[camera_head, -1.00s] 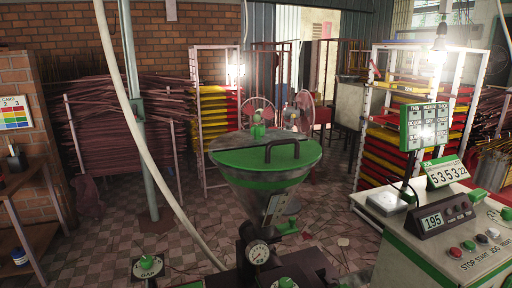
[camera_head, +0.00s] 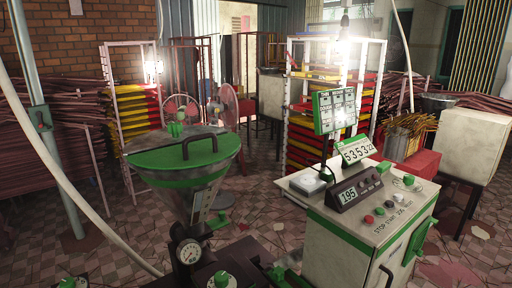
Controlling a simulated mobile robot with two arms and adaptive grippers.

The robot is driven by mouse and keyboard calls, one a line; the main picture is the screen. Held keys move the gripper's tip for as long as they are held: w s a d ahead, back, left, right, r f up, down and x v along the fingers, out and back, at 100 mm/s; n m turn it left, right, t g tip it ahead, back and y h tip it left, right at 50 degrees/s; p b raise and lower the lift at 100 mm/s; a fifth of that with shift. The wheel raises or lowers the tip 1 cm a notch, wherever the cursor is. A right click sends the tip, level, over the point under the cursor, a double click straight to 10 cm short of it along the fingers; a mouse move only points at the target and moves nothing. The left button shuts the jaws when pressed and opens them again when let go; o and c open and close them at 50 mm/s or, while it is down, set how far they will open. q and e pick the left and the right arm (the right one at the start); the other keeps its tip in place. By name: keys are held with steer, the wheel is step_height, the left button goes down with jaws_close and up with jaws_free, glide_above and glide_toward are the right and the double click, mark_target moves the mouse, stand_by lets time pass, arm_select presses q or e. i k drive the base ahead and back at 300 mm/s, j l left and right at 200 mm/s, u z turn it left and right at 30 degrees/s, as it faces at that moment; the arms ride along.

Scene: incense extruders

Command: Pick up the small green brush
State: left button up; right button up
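I cannot make out a small green brush for certain. Several small green parts show: a green piece (camera_head: 176,129) on the lid of the hopper, a green knob (camera_head: 409,180) on the control console, and a green knob (camera_head: 221,279) low in front. None is clear enough to call a brush. Neither of my grippers is in view.
A green-lidded metal hopper (camera_head: 190,170) stands at centre left above a pressure gauge (camera_head: 189,251). A control console (camera_head: 345,240) stands right of it. Racks of coloured trays (camera_head: 135,115) and a pale cabinet (camera_head: 473,142) stand behind. Some tiled floor (camera_head: 255,195) is open between them.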

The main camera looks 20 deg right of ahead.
mark_target(383, 168)
steer(key=z, duration=0.45)
steer(key=l+z, duration=0.15)
steer(key=z, duration=0.7)
